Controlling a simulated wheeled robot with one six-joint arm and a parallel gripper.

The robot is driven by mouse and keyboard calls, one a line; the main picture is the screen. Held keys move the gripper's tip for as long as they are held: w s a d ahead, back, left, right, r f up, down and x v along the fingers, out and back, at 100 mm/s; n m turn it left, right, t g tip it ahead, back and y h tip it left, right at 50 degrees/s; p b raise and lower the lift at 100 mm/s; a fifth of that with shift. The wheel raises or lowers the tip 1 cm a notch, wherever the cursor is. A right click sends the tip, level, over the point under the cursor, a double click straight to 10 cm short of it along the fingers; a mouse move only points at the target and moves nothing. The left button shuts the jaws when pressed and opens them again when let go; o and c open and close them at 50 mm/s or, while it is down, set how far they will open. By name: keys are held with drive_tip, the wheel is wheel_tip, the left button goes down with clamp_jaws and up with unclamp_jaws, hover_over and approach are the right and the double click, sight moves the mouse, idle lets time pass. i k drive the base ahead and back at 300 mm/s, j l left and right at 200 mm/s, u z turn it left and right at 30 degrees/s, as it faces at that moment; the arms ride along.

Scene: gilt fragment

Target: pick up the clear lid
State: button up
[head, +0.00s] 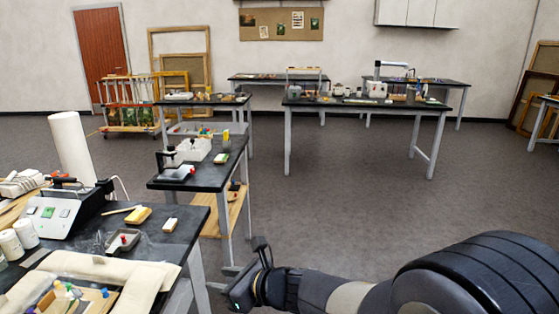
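I cannot make out the clear lid for certain. A faint see-through shape (93,243) lies on the near left bench (185,226), just left of a small grey tray (123,240) with a red item in it. It is too small and pale to tell what it is. My gripper (238,292) is at the bottom middle, low over the floor and to the right of the near bench, apart from everything on it. Its fingers are dark and seen from behind, so I cannot tell whether they are open or shut.
The near bench also holds a grey control box (62,212), a white roll (75,148), a yellow block (138,215) and a padded cream frame (150,285) with small coloured items inside. A second black bench (215,176) stands behind. The floor (330,220) in the middle is clear.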

sight(189, 144)
drive_tip(key=i, duration=1.65)
drive_tip(key=i+j+u, duration=0.3)
drive_tip(key=i, duration=0.55)
drive_tip(key=i+u, duration=0.3)
drive_tip(key=i, duration=0.55)
drive_tip(key=i+j, duration=0.25)
drive_tip(key=i+z, duration=0.05)
drive_tip(key=i, duration=0.05)
